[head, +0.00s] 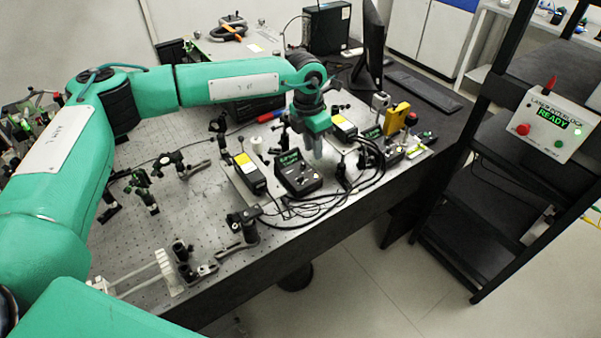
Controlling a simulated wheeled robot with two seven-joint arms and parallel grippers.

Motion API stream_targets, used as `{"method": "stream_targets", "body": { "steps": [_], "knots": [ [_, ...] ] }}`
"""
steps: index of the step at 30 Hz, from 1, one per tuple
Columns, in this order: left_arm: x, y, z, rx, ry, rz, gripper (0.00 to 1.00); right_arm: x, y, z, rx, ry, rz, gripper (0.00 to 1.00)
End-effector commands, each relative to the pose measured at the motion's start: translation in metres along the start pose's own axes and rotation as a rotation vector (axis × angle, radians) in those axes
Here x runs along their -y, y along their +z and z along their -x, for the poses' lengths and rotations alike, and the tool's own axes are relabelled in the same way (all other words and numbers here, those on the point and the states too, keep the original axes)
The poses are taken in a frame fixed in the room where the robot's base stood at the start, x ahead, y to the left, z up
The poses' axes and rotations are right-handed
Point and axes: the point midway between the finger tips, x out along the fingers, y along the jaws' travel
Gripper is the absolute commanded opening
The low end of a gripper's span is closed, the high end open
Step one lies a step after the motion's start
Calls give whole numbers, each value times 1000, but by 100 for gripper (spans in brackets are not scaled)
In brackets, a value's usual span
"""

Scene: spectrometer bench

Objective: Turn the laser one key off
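A black controller box (299,178) with a lit green display and small controls on top sits mid-bench. A second box with a green display (372,132) stands farther right and back. I cannot read which one belongs to laser one, and no key can be made out clearly. My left gripper (318,150) points down at the back right side of the nearer box, its fingers above or beside it. The fingers are small and pale, so their gap cannot be judged, nor whether they touch anything. My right gripper is out of view.
Black cables (320,210) loop in front of the boxes. Optic mounts (145,190) crowd the bench's left half. A yellow block (397,118) stands at the back right. A laser interlock panel (553,124) reading READY hangs on the black rack (450,218) at right.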

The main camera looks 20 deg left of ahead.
Motion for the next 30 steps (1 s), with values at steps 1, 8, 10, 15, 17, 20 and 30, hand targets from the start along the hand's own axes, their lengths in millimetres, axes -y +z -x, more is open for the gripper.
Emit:
{"method": "stream_targets", "body": {
  "steps": [1,8,10,15,17,20,30],
  "knots": [
    [-14,-5,8,-23,40,13,28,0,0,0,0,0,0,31],
    [-34,-14,13,-67,100,34,28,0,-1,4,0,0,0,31],
    [-35,-15,5,-67,98,33,28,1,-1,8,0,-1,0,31],
    [-36,-17,-27,-67,96,33,28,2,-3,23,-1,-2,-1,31],
    [-38,-18,-40,-67,96,32,28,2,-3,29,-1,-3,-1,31],
    [-39,-19,-62,-67,95,33,28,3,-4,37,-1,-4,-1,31],
    [-45,-22,-112,-64,95,32,28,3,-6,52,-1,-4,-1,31]
  ]
}}
